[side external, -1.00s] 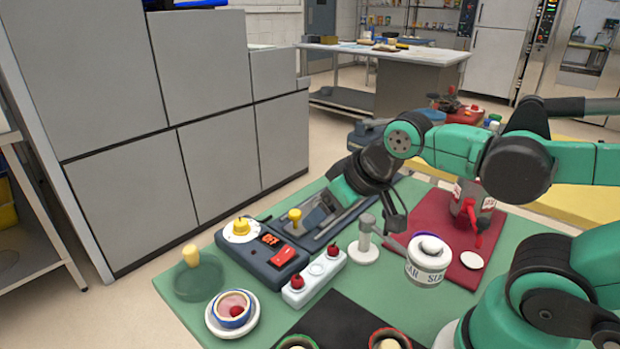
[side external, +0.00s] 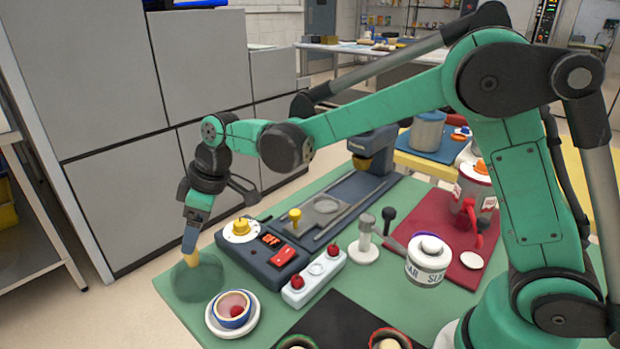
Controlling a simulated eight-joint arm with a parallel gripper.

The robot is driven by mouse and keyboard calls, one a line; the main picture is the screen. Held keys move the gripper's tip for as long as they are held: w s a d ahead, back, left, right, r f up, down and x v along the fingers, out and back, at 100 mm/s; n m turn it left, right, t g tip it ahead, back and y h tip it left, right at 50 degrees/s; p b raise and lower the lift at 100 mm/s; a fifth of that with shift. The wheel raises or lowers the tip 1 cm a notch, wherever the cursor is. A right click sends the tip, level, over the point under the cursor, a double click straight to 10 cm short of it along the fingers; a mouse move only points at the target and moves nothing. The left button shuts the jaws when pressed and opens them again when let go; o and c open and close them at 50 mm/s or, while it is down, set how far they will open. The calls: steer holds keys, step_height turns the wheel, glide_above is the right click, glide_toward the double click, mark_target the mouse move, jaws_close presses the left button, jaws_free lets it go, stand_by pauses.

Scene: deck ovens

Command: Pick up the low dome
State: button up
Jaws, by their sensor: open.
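The low dome (side external: 200,281) is a dark green, see-through cover with a yellow knob on top. It sits at the far left end of the green worktop. My gripper (side external: 190,243) points down at the dome's knob from above, with its fingertips right at the knob. The jaws are open. The fingers hide the upper part of the knob, and I cannot tell whether they touch it.
A saucer with a blue-rimmed bowl (side external: 232,318) stands close in front of the dome. A sugar jar (side external: 427,263) stands farther right.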

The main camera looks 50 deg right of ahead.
mark_target(195, 266)
steer(key=shift+x, duration=2.6)
jaws_close()
